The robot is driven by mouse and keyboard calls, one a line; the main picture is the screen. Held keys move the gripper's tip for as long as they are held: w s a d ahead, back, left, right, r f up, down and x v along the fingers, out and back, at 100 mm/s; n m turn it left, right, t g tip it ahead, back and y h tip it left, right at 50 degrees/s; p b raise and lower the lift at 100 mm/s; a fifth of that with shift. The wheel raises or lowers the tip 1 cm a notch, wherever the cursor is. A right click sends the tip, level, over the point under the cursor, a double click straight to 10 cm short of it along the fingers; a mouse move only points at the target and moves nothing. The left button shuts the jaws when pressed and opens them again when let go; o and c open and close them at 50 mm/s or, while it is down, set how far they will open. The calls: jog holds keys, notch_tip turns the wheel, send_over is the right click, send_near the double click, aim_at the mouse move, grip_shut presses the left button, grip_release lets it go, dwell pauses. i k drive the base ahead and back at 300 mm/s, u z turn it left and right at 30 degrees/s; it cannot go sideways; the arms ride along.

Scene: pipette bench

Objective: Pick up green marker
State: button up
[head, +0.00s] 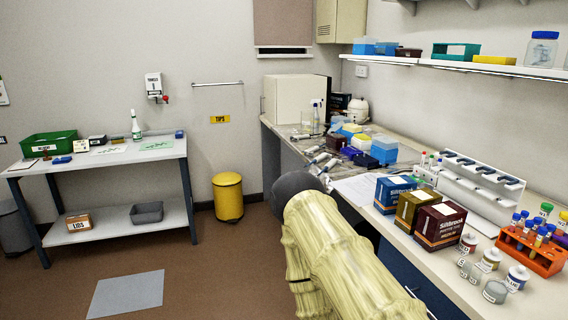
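I cannot pick out a green marker in the head view. It may be too small to tell or hidden. My arm, in a pale yellow sleeve, reaches from the bottom edge toward the middle of the picture, over the near edge of the right-hand bench. My gripper's fingers do not show, so whether it holds anything cannot be seen.
The right bench (461,277) carries boxes, a white pipette stand (478,181) and an orange tube rack (529,254). A side table (108,171) at left holds a green bin (49,144). A yellow pedal bin (228,197) stands between. Open floor lies front left.

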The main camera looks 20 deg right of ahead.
aim_at(431, 162)
jog(key=z, duration=0.05)
jog(key=i, duration=5.45)
jog(key=z, duration=4.15)
jog(key=i, duration=0.45)
jog(key=u, duration=0.1)
